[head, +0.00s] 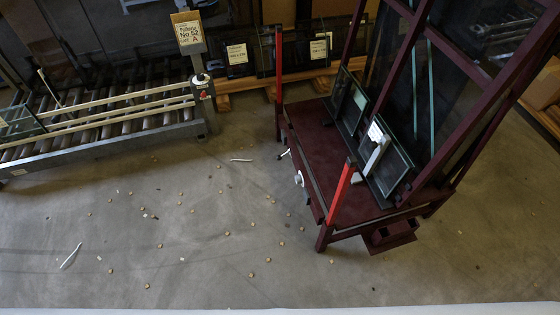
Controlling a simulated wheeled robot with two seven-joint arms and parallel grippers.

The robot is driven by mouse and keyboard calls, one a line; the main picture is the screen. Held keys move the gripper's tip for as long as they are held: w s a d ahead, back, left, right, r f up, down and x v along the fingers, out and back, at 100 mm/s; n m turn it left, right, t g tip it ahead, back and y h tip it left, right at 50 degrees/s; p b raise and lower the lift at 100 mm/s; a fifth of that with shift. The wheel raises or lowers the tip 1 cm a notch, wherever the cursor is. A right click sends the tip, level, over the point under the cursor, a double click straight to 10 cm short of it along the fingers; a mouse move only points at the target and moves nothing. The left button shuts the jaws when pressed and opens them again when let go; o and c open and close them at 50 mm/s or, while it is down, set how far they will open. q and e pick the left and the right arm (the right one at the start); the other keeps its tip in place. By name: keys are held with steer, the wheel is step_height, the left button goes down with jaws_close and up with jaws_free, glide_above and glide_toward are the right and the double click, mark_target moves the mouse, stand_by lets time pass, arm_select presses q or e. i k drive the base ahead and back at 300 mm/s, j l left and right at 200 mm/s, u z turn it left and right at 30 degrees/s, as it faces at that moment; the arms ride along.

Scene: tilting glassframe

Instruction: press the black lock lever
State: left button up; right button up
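A dark red tilting glass frame (310,150) stands on the right, with glass panes leaning on its upright rack. A small dark lever-like part (283,154) with a pale piece beside it sticks out from the left side of its base. It is too small to tell surely whether this is the black lock lever. A white round part (299,179) sits just below it on the same side. Neither of my grippers is in view.
A roller conveyor (110,112) with a signed post (189,35) stands at the upper left. Red posts (278,80) and (341,190) rise at the frame's left side. The concrete floor (150,220) is mostly open, scattered with small bits and white strips.

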mark_target(279, 156)
steer(key=i+j+z, duration=0.1)
steer(key=z, duration=0.3)
steer(key=i+j+z, duration=0.15)
steer(key=z, duration=0.25)
steer(key=i+j+z, duration=0.1)
steer(key=j, duration=0.2)
steer(key=i+j, duration=0.25)
steer(key=i+j+z, duration=0.15)
steer(key=j, duration=0.25)
steer(key=i+j+z, duration=0.1)
steer(key=j, duration=0.25)
steer(key=i+j, duration=0.15)
steer(key=j, duration=0.2)
steer(key=i+j+z, duration=0.15)
steer(key=j, duration=0.2)
steer(key=i+j, duration=0.1)
steer(key=j, duration=0.2)
steer(key=i+j, duration=0.1)
steer(key=j, duration=0.15)
